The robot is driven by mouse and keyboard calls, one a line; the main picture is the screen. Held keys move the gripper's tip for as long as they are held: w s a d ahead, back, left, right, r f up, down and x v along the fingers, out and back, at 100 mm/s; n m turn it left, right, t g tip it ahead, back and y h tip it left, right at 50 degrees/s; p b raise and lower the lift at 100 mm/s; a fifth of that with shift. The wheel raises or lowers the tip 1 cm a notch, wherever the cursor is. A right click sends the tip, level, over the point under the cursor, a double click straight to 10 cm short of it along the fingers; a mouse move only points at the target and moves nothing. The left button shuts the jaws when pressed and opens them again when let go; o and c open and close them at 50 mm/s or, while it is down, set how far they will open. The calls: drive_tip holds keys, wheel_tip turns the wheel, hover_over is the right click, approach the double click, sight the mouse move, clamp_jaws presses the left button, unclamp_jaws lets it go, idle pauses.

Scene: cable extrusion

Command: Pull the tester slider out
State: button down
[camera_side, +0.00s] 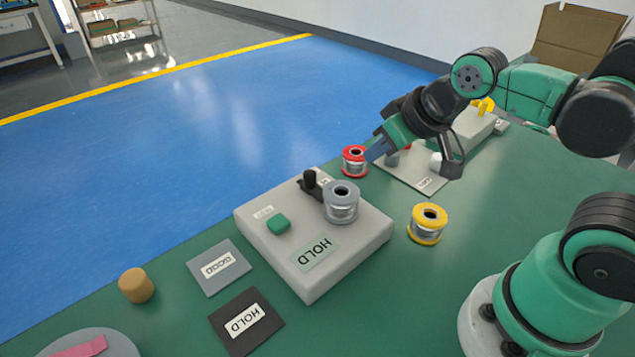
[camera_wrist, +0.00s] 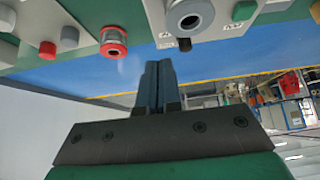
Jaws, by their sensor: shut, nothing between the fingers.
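The tester (camera_side: 352,245) is a light grey box on the green table, with a green button (camera_side: 279,223) and a label reading HOLD. A black slider with an upright knob (camera_side: 310,180) sits at its far edge, next to a grey-rimmed spool (camera_side: 341,203) standing on the box. My gripper (camera_side: 373,153) is shut and empty, beyond the tester and beside the red spool (camera_side: 354,160), apart from the slider. In the wrist view my fingers (camera_wrist: 152,75) are together, with the grey-rimmed spool (camera_wrist: 190,16) and a small dark knob (camera_wrist: 184,44) above them.
A yellow spool (camera_side: 428,223) stands right of the tester. A grey GOOD card (camera_side: 219,280), a dark HOLD card (camera_side: 262,338) and a tan cylinder (camera_side: 136,285) lie in front and left. A plate (camera_side: 420,180) with knobs sits under my arm.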

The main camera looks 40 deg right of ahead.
idle(0.3)
drive_tip(key=c, duration=0.9)
unclamp_jaws()
drive_tip(key=shift+w+r, duration=0.1)
drive_tip(key=o, duration=0.3)
drive_tip(key=shift+w+a+r+g, duration=0.15)
drive_tip(key=shift+w+r+g, duration=0.05)
drive_tip(key=shift+w+g, duration=0.1)
drive_tip(key=n+g, duration=0.2)
drive_tip(key=g, duration=0.4)
hover_over(310, 173)
drive_tip(key=shift+s+d+f, duration=0.1)
drive_tip(key=shift+s+f, duration=0.05)
drive_tip(key=shift+f, duration=0.4)
drive_tip(key=shift+s+d+f, duration=0.1)
drive_tip(key=shift+s+f, duration=0.05)
drive_tip(key=shift+f, duration=0.35)
drive_tip(key=shift+w+a+f+g, duration=0.2)
drive_tip(key=shift+w+f+g, duration=0.15)
drive_tip(key=shift+f, duration=2.9)
